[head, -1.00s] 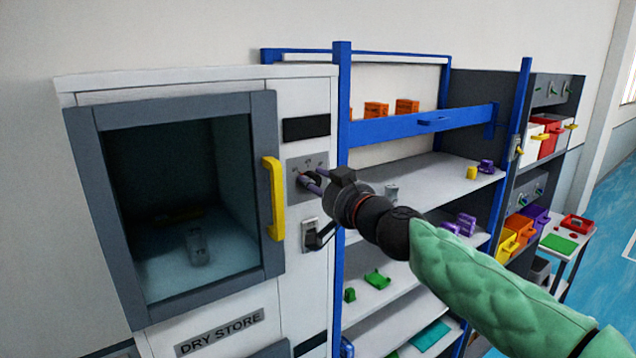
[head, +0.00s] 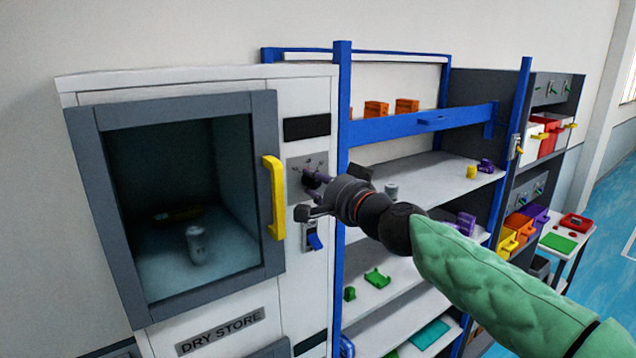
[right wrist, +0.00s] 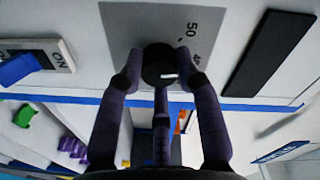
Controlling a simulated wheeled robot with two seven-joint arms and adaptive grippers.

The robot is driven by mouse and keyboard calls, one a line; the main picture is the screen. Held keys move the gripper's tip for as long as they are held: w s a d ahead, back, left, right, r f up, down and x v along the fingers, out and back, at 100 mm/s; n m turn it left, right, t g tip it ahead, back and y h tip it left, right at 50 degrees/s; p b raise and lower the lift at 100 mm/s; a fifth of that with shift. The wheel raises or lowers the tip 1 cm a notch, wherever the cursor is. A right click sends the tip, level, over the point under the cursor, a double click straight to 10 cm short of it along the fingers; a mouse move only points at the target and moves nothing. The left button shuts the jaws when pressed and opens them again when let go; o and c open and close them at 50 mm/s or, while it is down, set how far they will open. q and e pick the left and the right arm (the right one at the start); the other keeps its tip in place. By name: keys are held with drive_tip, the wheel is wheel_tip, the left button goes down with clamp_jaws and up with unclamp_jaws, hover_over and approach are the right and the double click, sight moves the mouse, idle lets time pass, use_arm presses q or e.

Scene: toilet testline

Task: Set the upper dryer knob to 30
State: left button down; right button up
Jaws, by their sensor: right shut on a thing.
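The upper dryer knob (right wrist: 158,66) is a round black knob with a small white mark, on a grey dial plate (right wrist: 120,28) printed with "50" and another number I cannot read clearly. In the right wrist view my right gripper (right wrist: 161,68) has its purple-grey fingers closed on both sides of the knob. In the head view my right gripper (head: 314,182) reaches the dial plate (head: 300,164) from the right and covers most of the knob. My left gripper is not in view.
A blue rocker switch (head: 314,242) sits below the dial, with "ON" beside it in the wrist view. A yellow door handle (head: 274,198) is left of the dial. A blue shelf post (head: 342,120) stands close at right. A black display (head: 306,127) is above.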

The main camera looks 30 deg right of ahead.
drive_tip(key=m, duration=0.4)
drive_tip(key=r+m, duration=0.1)
drive_tip(key=m, duration=0.1)
drive_tip(key=shift+s+d, duration=0.1)
drive_tip(key=shift+d, duration=0.15)
drive_tip(key=m, duration=0.5)
drive_tip(key=shift+f, duration=0.25)
drive_tip(key=shift+m, duration=0.4)
drive_tip(key=shift+a+f, duration=0.1)
